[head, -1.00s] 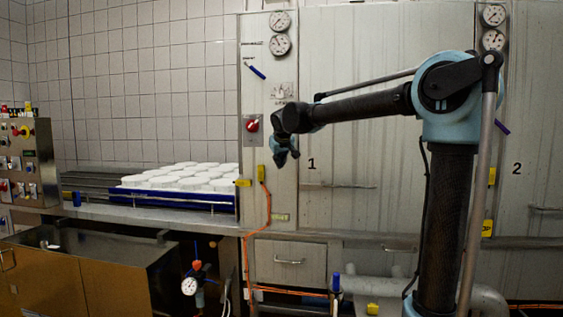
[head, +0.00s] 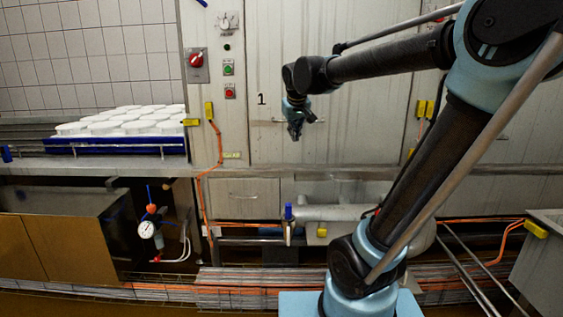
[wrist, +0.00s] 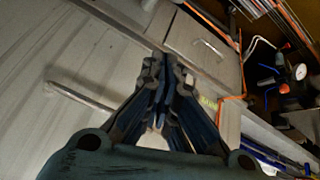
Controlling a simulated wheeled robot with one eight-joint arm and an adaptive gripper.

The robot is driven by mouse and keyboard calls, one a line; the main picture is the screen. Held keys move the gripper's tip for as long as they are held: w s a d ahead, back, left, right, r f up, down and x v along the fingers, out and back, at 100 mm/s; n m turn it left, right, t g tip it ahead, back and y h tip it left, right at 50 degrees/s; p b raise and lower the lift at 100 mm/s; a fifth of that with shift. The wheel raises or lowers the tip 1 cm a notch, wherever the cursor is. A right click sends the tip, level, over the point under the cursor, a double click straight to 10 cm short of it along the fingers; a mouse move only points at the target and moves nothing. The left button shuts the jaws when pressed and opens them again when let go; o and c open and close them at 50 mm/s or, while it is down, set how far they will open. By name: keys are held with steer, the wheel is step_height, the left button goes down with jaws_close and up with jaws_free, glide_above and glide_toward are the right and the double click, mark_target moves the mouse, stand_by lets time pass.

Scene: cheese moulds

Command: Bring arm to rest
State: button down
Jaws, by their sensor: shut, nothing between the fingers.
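My gripper (head: 296,131) hangs at the end of my arm in front of the tall grey metal door marked 1, pointing down. In the wrist view my gripper (wrist: 160,62) has its fingers together with nothing between them. My arm reaches from its base at the lower middle up to the right, then across to the left. The gripper is clear of the counter and of the white moulds.
White round cheese moulds (head: 126,120) stand on a blue-edged tray (head: 116,146) on the counter at left. A red switch (head: 197,60) and an orange cable (head: 200,190) are on the wall unit. A pressure gauge (head: 147,229) is below the counter.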

steer(key=s+d+f+m+g, duration=0.1)
steer(key=s+d+f, duration=0.4)
steer(key=s+f, duration=0.2)
steer(key=s+d+f+m+g, duration=0.1)
steer(key=s+d+f, duration=0.3)
steer(key=s+f, duration=0.4)
steer(key=s+d+f+m+g, duration=0.2)
steer(key=s+d+f, duration=0.3)
steer(key=s+f, duration=0.3)
steer(key=s, duration=0.4)
steer(key=shift+s+d+f, duration=0.15)
steer(key=shift+d+f, duration=0.05)
steer(key=shift+d, duration=0.15)
steer(key=shift+w+f, duration=0.2)
steer(key=shift+w, duration=0.25)
stand_by(0.8)
